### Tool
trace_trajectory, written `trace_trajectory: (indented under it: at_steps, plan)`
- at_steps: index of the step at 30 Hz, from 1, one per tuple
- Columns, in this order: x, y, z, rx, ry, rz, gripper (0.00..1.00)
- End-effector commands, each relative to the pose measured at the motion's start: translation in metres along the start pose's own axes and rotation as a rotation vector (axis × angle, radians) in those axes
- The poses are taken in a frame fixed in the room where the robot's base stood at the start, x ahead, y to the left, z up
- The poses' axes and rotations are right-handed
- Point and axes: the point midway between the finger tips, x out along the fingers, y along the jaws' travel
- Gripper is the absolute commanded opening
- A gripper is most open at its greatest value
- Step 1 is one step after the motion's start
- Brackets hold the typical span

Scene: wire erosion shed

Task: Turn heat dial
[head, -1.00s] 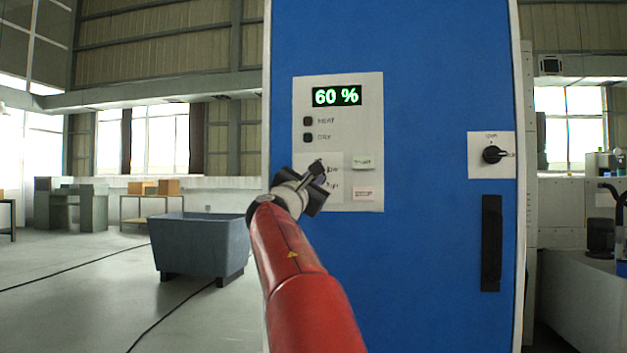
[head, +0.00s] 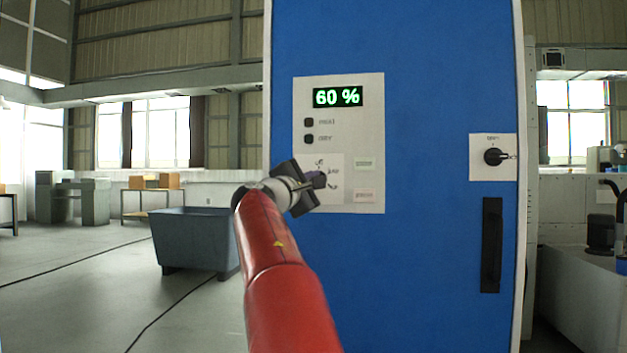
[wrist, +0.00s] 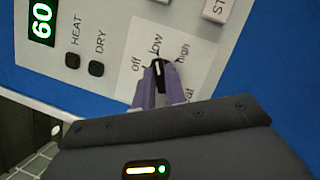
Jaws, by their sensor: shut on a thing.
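The heat dial (wrist: 157,66) is a small black knob with a white mark, on the white label plate of the blue cabinet. In the wrist view the labels "off", "low" and "high" surround it, and its white mark points roughly at "low". My gripper (wrist: 158,84) is shut on the dial, one purple-grey finger on each side. In the head view my gripper (head: 318,180) is at the lower left of the control panel (head: 350,130), and it hides the dial there.
The display (head: 338,97) reads 60 %. The HEAT lamp (head: 309,122) and DRY lamp (head: 309,139) are dark. Two labelled buttons sit right of the dial. A rotary switch (head: 494,157) and a black door handle (head: 491,245) are further right. A grey-blue bin (head: 195,240) stands at left.

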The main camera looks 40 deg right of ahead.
Motion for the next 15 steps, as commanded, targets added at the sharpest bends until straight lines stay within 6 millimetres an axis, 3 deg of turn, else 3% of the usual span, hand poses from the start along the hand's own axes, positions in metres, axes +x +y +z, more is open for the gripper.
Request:
trace_trajectory:
  at_steps: [10, 11, 15]
  plan:
    - [0.0001, -0.0006, -0.0001, 0.003, 0.000, -0.003, 0.00]
    - [0.0001, -0.0007, -0.0001, 0.002, 0.000, -0.003, 0.14]
    - [0.0001, -0.0006, -0.0001, 0.002, 0.000, -0.002, 0.32]
